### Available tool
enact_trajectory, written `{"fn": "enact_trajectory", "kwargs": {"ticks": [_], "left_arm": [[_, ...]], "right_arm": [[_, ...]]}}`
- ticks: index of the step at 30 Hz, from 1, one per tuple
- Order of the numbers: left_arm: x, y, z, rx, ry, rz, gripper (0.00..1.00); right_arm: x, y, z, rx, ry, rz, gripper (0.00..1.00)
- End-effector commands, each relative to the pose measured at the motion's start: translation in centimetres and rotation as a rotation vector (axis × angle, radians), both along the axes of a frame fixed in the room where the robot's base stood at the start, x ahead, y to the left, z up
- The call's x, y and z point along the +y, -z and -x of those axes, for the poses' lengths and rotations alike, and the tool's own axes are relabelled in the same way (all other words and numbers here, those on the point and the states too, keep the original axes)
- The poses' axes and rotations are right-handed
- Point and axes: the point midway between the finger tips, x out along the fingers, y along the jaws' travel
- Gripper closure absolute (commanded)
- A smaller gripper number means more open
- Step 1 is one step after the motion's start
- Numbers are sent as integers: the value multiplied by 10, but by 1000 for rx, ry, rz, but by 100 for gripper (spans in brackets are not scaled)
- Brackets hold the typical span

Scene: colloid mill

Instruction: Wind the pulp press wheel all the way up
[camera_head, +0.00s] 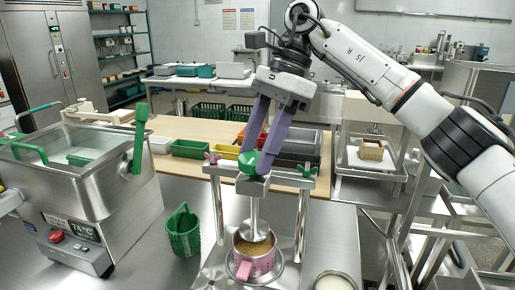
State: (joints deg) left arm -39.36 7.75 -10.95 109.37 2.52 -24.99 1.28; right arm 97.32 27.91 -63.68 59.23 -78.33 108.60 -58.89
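The pulp press (301,220) is a metal frame standing on the counter. Its green wheel (247,163) sits at the top middle of the crossbar, partly covered by my gripper. A metal shaft runs down from it to a round press plate (254,230), which sits low, at the mouth of a pink pot (262,266) holding brown pulp. My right gripper (257,163) comes down from above with its two purple fingers apart, one on either side of part of the wheel. Whether they press on it cannot be told. My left gripper is out of view.
A steel mill with a display (85,229) and green handles stands at the left. A green basket (183,231) stands between it and the press. Colored bins (191,149) lie behind. A round container (334,281) is at the front right.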

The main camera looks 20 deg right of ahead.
Motion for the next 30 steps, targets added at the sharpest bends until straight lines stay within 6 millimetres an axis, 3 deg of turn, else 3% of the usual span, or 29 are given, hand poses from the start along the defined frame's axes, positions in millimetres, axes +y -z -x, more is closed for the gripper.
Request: {"fn": "enact_trajectory", "kwargs": {"ticks": [3, 14, 17, 26, 30], "left_arm": [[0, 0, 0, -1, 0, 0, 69], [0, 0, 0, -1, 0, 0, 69], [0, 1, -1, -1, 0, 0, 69], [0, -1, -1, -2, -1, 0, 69], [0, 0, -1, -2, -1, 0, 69]], "right_arm": [[0, 1, 0, 1, 1, 1, 35], [-2, -5, -1, -1, 2, -1, 35], [-6, -16, -2, -3, 2, -2, 35], [-30, -76, -5, -5, 7, 1, 35], [-33, -83, -5, 5, 0, 4, 35]]}}
